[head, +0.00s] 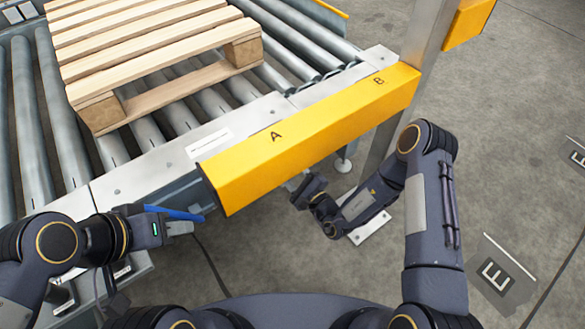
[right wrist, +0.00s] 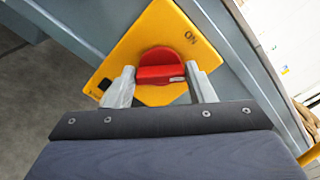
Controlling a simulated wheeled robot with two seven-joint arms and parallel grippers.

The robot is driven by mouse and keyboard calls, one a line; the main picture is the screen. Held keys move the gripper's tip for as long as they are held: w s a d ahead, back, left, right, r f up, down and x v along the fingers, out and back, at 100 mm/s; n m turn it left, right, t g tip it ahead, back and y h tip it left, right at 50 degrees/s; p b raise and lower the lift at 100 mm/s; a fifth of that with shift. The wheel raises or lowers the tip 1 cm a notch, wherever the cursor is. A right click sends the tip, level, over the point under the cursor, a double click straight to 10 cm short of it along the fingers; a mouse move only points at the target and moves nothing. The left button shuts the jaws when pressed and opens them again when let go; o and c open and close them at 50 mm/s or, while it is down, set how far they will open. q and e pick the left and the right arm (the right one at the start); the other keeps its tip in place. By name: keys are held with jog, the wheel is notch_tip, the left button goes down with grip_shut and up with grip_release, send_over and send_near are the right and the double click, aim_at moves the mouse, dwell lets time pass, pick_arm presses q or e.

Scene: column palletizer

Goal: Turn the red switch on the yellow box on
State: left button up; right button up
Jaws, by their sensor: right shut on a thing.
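In the right wrist view the yellow box (right wrist: 130,48) is mounted on a grey metal frame and looks turned like a diamond. Its red switch (right wrist: 160,66) is a round knob with a raised grip bar and a small pale mark at its right end. "ON" is printed above and right of it. My right gripper (right wrist: 163,82) has one finger on each side of the knob and is shut on it. In the head view the box and switch are hidden behind the yellow beam. My left gripper (head: 183,227) is beside a blue bar (head: 173,212); its finger gap is unclear.
A long yellow beam (head: 310,138) marked A and B runs along the roller conveyor (head: 145,133). A wooden pallet (head: 150,40) lies on the rollers. A grey post (head: 428,42) stands at the beam's right end.

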jog(key=n+p, duration=0.1)
jog(key=n, duration=0.3)
jog(key=n+p, duration=0.1)
jog(key=n, duration=0.2)
jog(key=shift+f+n, duration=0.2)
jog(key=shift+n, duration=0.5)
jog(key=o, duration=1)
jog(key=shift+s, duration=0.1)
jog(key=p+v, duration=0.1)
jog(key=v, duration=0.6)
jog(key=shift+s+d, duration=0.2)
jog(key=shift+s, duration=0.1)
